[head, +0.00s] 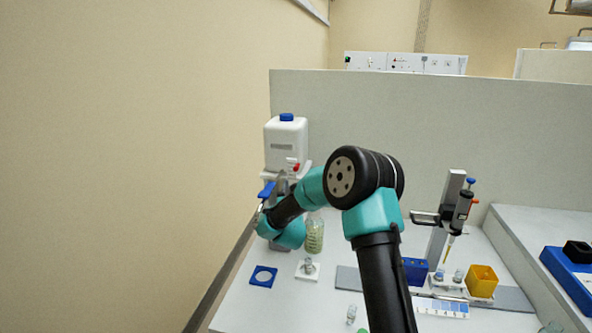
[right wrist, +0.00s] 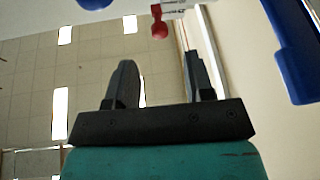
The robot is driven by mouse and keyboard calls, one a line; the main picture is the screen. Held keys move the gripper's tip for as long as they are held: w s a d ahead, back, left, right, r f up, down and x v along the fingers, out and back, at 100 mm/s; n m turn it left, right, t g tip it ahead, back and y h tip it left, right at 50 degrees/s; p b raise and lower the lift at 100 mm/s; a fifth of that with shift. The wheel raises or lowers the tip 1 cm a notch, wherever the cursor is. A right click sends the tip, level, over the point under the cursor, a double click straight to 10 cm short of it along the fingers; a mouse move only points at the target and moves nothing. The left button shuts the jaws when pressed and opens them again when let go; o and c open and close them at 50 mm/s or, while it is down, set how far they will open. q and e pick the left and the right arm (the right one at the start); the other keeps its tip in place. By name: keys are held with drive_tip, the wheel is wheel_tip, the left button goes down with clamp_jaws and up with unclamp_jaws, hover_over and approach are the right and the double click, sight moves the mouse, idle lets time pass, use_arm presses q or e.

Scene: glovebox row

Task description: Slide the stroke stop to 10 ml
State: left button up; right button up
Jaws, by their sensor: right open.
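The dispenser is a white bottle (head: 286,142) with a blue cap, standing at the back left of the bench. A small red knob (head: 295,167) shows on its front; the red knob (right wrist: 159,30) is also at the top of the right wrist view, with a white marked part (right wrist: 180,6) beside it. My right gripper (head: 262,207) is in front of the dispenser, small and partly hidden by its own wrist. In the right wrist view its jaws (right wrist: 158,60) are open and empty, with the knob beyond the tips, apart from them. The scale is unreadable.
A blue part (head: 267,190) is close to my gripper. A bottle (head: 314,236) stands behind my arm. A blue ring holder (head: 263,276) and a white holder with a vial (head: 308,269) are in front. A pipette stand (head: 449,215) and yellow box (head: 482,281) are at right.

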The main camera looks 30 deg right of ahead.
sight(296, 170)
drive_tip(key=x, duration=0.8)
drive_tip(key=shift+d, duration=0.1)
clamp_jaws()
idle(0.4)
